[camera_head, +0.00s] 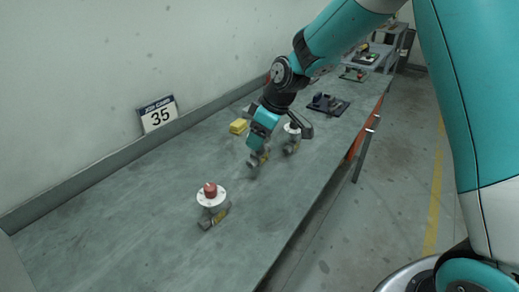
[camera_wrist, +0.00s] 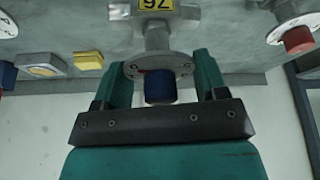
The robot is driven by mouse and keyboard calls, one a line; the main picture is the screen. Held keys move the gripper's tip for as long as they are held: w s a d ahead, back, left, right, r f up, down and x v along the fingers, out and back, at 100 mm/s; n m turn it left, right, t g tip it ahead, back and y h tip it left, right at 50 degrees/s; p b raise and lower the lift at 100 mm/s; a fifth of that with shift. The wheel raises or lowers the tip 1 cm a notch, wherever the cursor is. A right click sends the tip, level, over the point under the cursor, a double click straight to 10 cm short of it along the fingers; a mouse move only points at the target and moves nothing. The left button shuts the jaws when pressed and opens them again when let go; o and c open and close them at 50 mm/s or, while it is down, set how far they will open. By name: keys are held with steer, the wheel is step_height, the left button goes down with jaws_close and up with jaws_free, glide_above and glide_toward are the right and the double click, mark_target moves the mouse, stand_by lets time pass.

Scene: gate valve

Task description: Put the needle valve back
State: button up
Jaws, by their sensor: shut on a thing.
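My gripper (camera_head: 258,146) is low over the bench in the head view. In the wrist view its teal fingers (camera_wrist: 160,64) stand on both sides of a valve with a blue knob (camera_wrist: 160,87), a white round plate and a grey metal body with a yellow number tag (camera_wrist: 155,5). The gripper is shut on this valve. Its metal body (camera_head: 256,160) shows below the fingers in the head view; I cannot tell if it touches the bench. A red-knobbed valve (camera_head: 212,200) stands nearer; I cannot tell by name which one is the needle valve.
Another valve (camera_head: 291,140) stands close to the right of my gripper. A yellow block (camera_head: 238,126) lies on the left toward the wall. A dark fixture (camera_head: 327,104) is farther along the bench (camera_head: 130,215). The bench is clear around the red-knobbed valve. A sign reading 35 (camera_head: 158,115) leans at the wall.

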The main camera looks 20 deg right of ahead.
mark_target(260, 151)
steer(key=shift+f, duration=2.7)
steer(key=shift+f, duration=0.15)
steer(key=o, duration=1.7)
steer(key=v, duration=1.2)
steer(key=s+a+r+m+g, duration=0.1)
steer(key=s+a, duration=0.1)
steer(key=s, duration=0.7)
steer(key=s+a+r+m+g, duration=0.1)
steer(key=s+a+r, duration=0.1)
steer(key=s, duration=0.8)
steer(key=s+a+r+m, duration=0.1)
steer(key=s+a+r, duration=0.1)
steer(key=s, duration=0.7)
steer(key=shift+s+a+g+y+b, duration=0.15)
steer(key=shift+a+g+y+b, duration=0.25)
steer(key=shift+a, duration=0.5)
